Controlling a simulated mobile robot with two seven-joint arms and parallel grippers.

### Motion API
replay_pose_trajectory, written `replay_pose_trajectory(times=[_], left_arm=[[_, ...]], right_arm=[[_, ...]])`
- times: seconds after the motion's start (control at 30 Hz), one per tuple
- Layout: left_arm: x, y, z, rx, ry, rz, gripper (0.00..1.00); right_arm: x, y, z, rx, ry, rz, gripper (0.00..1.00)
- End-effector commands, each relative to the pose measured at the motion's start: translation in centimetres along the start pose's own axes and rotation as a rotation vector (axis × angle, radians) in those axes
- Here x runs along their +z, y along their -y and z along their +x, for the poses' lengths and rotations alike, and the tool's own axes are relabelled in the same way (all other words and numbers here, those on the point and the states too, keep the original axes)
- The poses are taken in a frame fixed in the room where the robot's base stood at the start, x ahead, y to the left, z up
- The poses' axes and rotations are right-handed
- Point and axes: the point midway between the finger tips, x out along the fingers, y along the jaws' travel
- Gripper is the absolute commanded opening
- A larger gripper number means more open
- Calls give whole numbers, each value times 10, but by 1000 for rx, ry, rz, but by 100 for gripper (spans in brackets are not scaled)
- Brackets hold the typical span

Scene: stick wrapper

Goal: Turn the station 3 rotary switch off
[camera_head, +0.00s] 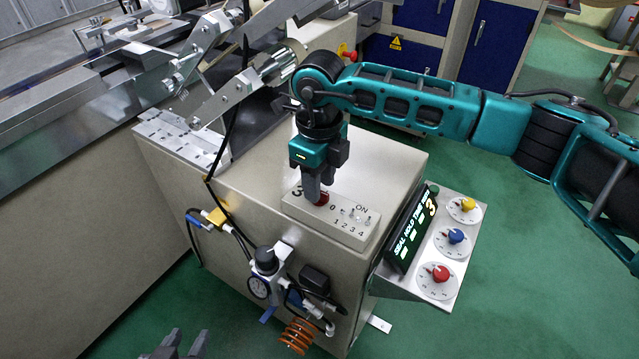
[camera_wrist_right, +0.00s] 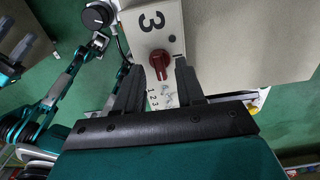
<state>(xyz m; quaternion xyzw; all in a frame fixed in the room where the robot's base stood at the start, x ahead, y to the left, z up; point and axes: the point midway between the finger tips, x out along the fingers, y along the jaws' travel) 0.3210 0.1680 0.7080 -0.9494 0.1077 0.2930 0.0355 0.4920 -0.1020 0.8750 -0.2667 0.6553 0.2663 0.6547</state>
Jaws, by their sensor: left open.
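The station 3 rotary switch is a red knob (camera_head: 322,199) on a light box marked 3 (camera_head: 345,232), on top of the beige cabinet. In the right wrist view the red knob (camera_wrist_right: 159,62) shows between my right fingertips, its grip bar running roughly toward the digits. I cannot tell its exact setting. My right gripper (camera_head: 316,188) points down at the knob in the head view. In the right wrist view my right gripper (camera_wrist_right: 159,67) is open, with a gap on each side of the knob. My left gripper (camera_head: 182,345) is open and empty at the bottom left edge.
Small toggles (camera_head: 355,214) stand beside the knob on the box. A display (camera_head: 413,230) showing 3 and a panel with yellow, blue and red dials (camera_head: 440,272) sit to the right. A gauge (camera_head: 259,287) and hoses hang on the cabinet front. Metal linkages (camera_head: 215,100) rise behind left.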

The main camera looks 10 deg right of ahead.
Motion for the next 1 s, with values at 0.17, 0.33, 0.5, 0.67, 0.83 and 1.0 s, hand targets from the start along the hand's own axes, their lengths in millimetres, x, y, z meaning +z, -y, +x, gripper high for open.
replay_pose_trajectory(times=[0.17, 0.33, 0.5, 0.67, 0.83, 1.0], left_arm=[[-2, 0, -1, -1, -2, 1, 43], [-2, 1, -2, -2, -2, 2, 43], [-2, 2, -2, -4, -3, 2, 43], [-1, 2, -2, -5, -2, 2, 43], [-1, 2, -2, -5, -1, 2, 43], [0, 2, -2, -5, 0, 2, 43]], right_arm=[[0, 0, -40, -2, 4, -2, 38], [0, 0, -77, -2, 3, -1, 38], [0, 0, -103, 0, 2, 0, 38], [0, 0, -113, 0, -1, 0, 38], [0, 0, -114, 1, -1, 0, 38], [0, 0, -114, 1, -1, 0, 38]])
